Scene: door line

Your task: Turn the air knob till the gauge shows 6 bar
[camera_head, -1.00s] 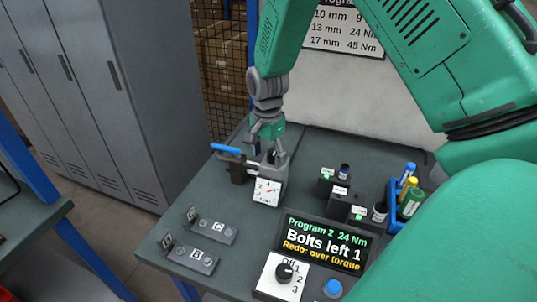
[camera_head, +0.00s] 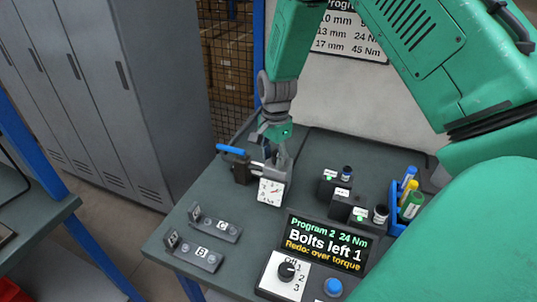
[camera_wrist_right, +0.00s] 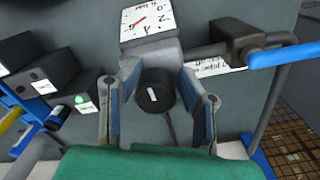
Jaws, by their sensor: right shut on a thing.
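The pressure gauge (camera_head: 271,191) is a white square dial on a grey block on the bench. It also shows at the top of the right wrist view (camera_wrist_right: 150,20), with a red needle; the reading is too small to tell surely. The black air knob (camera_wrist_right: 154,93) with a white mark sits beside the gauge block, between my right gripper's two fingers (camera_wrist_right: 160,82). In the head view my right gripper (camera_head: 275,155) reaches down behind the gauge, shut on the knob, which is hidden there. My left gripper is not in view.
A blue-handled valve (camera_head: 232,150) stands just left of the gauge. Labelled black blocks (camera_head: 340,207) and a blue marker holder (camera_head: 398,215) are to the right. The program display (camera_head: 325,242), selector dial (camera_head: 287,271) and blue button (camera_head: 333,287) are in front. Plates B and C (camera_head: 214,226) lie front left.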

